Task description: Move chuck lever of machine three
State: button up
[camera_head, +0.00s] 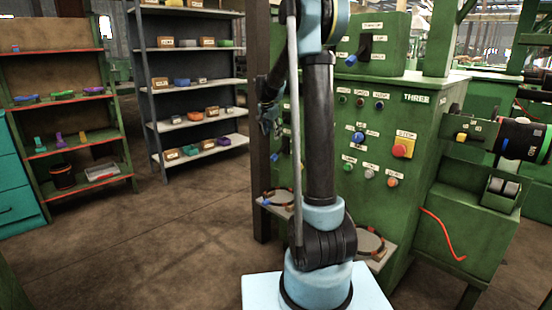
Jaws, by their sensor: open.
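Machine three (425,150) is the green machine at the right, with a "THREE" label on its front. A dark lever with a blue end (364,48) sits on the upper panel box, with small labels above and below it. I take it for the chuck lever, though the labels are too small to read surely. It tilts down to the left. My gripper (268,122) is to the left of and lower than the lever, apart from it, beside a dark post. It is open, and I see nothing in it. My upright arm hides part of the machine's front.
A red stop button (402,147) on a yellow plate and several small knobs are on the machine's front. Low ledges there hold rings (370,243). A grey shelf (197,82) and a red-edged shelf (70,99) stand at the left. The floor (165,235) before them is clear.

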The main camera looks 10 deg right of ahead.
aim_at(276, 154)
jog(key=x, duration=1.6)
jog(key=shift+f, duration=0.35)
grip_shut()
